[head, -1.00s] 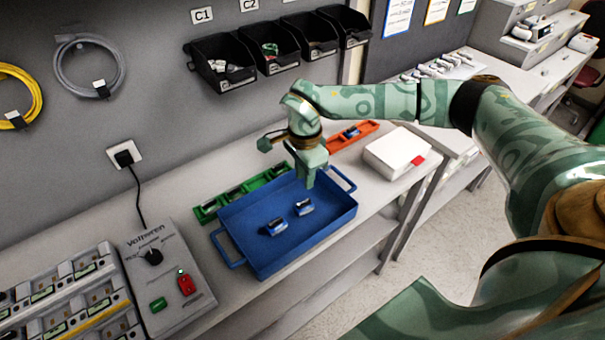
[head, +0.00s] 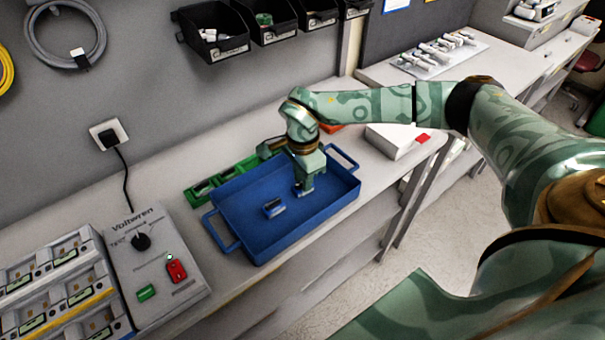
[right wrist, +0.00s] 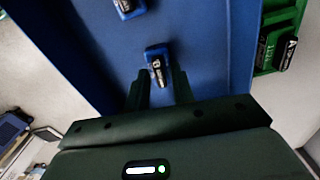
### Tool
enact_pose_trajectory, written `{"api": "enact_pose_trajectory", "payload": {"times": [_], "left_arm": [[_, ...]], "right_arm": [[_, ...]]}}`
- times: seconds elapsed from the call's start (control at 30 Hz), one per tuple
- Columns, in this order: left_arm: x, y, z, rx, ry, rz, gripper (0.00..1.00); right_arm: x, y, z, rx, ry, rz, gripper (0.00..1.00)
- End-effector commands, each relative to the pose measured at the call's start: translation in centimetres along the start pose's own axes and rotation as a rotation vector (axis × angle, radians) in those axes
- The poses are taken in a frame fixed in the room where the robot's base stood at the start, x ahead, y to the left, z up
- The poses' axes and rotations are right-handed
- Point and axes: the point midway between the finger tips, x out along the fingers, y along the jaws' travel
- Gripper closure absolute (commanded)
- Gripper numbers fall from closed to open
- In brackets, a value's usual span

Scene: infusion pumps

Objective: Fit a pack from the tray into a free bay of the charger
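The blue tray (head: 262,252) stands on the bench. The charger (head: 62,290) is at the lower left, with several bays partly cut off by the picture edge. My left gripper is not in view.
A grey Voltwren control box (head: 152,262) stands between charger and tray. A green holder (head: 205,188) with packs lies behind the tray, an orange one (head: 331,128) beyond it. A white box (head: 390,141) is at the right. Black bins (head: 213,32) hang on the wall.

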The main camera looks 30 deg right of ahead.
Motion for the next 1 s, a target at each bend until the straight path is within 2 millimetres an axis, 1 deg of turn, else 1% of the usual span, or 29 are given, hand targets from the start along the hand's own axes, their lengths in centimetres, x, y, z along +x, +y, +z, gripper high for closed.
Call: {"api": "enact_pose_trajectory", "payload": {"times": [0.03,0.07,0.1,0.13,0.33,0.43,1.0], "left_arm": [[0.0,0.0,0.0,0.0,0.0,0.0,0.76],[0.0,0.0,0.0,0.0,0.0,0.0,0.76],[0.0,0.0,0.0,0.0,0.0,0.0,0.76],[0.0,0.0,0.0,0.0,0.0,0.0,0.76],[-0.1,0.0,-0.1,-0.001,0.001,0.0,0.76],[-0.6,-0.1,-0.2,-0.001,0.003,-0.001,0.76],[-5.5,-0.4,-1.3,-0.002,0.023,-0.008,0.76]], "right_arm": [[0.0,0.0,0.0,0.0,0.0,0.0,0.75],[0.0,0.0,0.0,0.0,0.0,0.0,0.84],[0.0,0.0,0.0,0.0,0.0,0.0,0.95],[0.0,0.0,0.0,0.0,0.0,0.0,1.0],[-0.1,0.0,0.0,0.0,-0.001,-0.001,1.0],[-0.7,0.0,0.0,0.0,0.0,-0.002,1.0],[-6.3,0.0,0.0,0.0,-0.001,-0.002,1.0]]}}
